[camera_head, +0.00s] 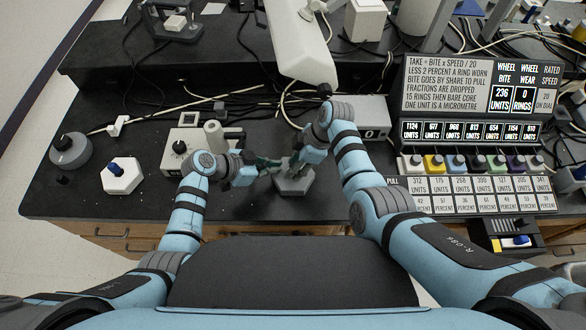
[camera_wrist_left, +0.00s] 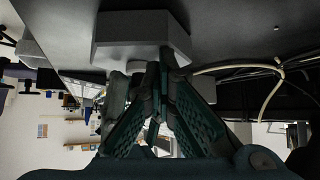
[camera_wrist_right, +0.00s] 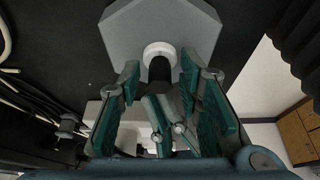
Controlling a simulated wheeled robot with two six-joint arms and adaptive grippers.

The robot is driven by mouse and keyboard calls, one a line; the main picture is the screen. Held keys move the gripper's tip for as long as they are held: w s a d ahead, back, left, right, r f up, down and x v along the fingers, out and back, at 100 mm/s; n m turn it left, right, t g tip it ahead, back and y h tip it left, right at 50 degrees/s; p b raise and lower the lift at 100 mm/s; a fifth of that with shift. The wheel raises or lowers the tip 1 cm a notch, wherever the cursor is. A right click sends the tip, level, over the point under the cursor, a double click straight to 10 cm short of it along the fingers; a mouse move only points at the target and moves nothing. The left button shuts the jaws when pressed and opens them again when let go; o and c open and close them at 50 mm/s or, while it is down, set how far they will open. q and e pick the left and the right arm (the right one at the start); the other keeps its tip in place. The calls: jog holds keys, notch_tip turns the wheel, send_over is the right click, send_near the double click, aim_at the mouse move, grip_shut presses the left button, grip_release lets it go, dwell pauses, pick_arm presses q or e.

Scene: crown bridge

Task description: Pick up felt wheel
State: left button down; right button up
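A grey six-sided block (camera_head: 294,182) stands on the black bench between my two grippers. The right wrist view shows the block (camera_wrist_right: 122,28) with a white round piece (camera_wrist_right: 160,50) and a dark upright post on it. This white piece may be the felt wheel; I cannot be sure. My right gripper (camera_wrist_right: 160,75) is open, its fingers either side of the dark post and apart from it. My left gripper (camera_wrist_left: 158,72) has its fingertips drawn together close beside the block (camera_wrist_left: 140,30). Whether anything thin is between them is hidden.
A white block with a blue knob (camera_head: 122,175) and a grey round device (camera_head: 70,150) stand left. A control box (camera_head: 190,145) is behind my left gripper. A sign panel (camera_head: 480,100) with coloured blocks stands right. Cables cross behind.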

grip_shut()
jog(key=shift+r, duration=0.5)
notch_tip(320, 180, up, 2)
jog(key=shift+r, duration=0.1)
jog(key=d, duration=1.8)
jog(key=shift+s+r, duration=0.15)
jog(key=shift+c, duration=2.4)
grip_release()
grip_shut()
